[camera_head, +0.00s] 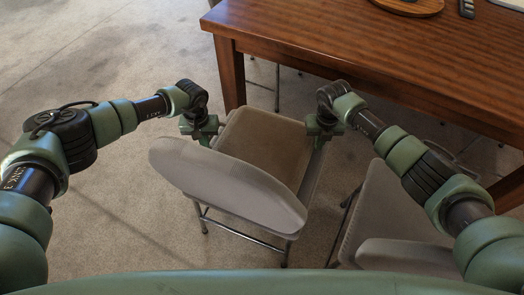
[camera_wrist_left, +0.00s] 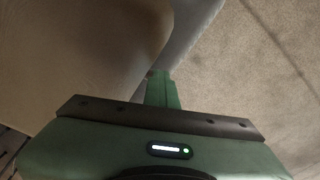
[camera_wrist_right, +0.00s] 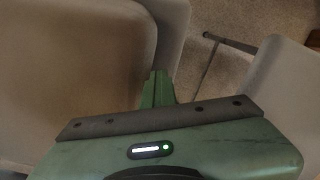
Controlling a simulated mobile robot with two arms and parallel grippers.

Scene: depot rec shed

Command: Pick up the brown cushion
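The brown cushion (camera_head: 262,140) lies on the seat of a grey folding chair (camera_head: 232,182), whose backrest hides its near edge in the head view. My left gripper (camera_head: 201,130) is at the cushion's left side and my right gripper (camera_head: 322,130) at its right side. In the left wrist view, the cushion (camera_wrist_left: 75,55) fills the upper left, beside the fingers (camera_wrist_left: 163,88), which are together. In the right wrist view, the cushion (camera_wrist_right: 70,50) is also at upper left, beside the closed fingers (camera_wrist_right: 157,88). No cushion shows between either pair; contact is unclear.
A wooden table (camera_head: 370,50) stands just beyond the chair and to the right, with a round wooden item (camera_head: 410,6) on top. A second grey chair (camera_head: 395,210) stands close at right, under my right arm. Carpet (camera_head: 90,60) is clear at left.

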